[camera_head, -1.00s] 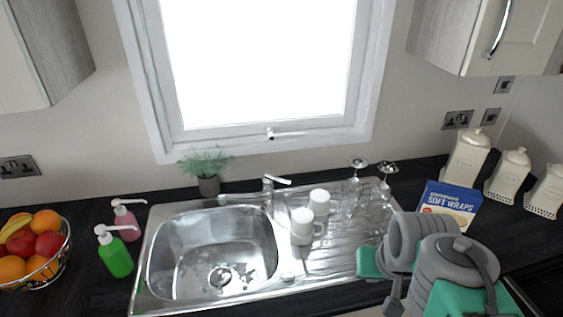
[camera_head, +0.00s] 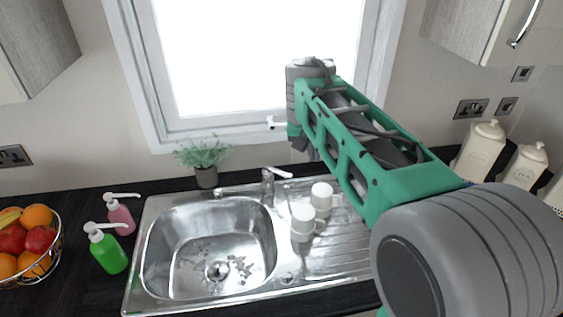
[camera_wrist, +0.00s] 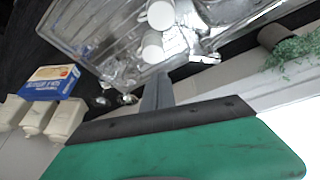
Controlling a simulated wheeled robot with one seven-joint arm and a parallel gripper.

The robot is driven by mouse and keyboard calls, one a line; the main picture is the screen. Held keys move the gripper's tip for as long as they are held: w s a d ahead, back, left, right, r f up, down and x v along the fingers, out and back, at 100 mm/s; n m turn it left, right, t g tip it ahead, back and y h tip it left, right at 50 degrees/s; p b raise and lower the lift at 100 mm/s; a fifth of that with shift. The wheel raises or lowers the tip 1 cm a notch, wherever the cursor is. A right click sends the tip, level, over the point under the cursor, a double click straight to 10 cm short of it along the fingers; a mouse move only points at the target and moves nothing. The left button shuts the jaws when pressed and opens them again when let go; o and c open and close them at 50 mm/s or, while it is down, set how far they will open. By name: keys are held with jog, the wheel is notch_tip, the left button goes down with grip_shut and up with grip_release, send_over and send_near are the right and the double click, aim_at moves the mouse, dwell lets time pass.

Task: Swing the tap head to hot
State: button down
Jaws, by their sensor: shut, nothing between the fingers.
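The chrome tap (camera_head: 268,186) stands at the back edge of the sink, its lever head pointing right in the head view. In the wrist view the tap (camera_wrist: 203,55) shows upside down, just right of and beyond the fingertips. My gripper (camera_wrist: 162,80) is shut and empty, its grey fingers together and apart from the tap. In the head view my arm reaches up and across from the lower right, and the gripper is mostly hidden behind it.
Two white mugs (camera_head: 302,222) stand on the drainer right of the tap. A potted plant (camera_head: 205,174) is behind the sink. Soap bottles (camera_head: 108,252) and a fruit bowl (camera_head: 30,245) stand left. A wraps box (camera_wrist: 50,82) and canisters (camera_head: 478,150) are right.

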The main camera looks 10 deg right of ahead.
aim_at(268, 172)
jog(key=w+a+f+m+g, duration=0.1)
jog(key=w+a+f+m, duration=0.15)
jog(key=w, duration=0.55)
jog(key=w+a+f+m, duration=0.2)
jog(key=w+f+m, duration=0.15)
jog(key=w, duration=0.45)
notch_tip(268, 172, down, 10)
jog(key=b, duration=0.3)
jog(key=shift+s+r+n+h+b, duration=0.15)
jog(key=shift+n+h+b, duration=0.25)
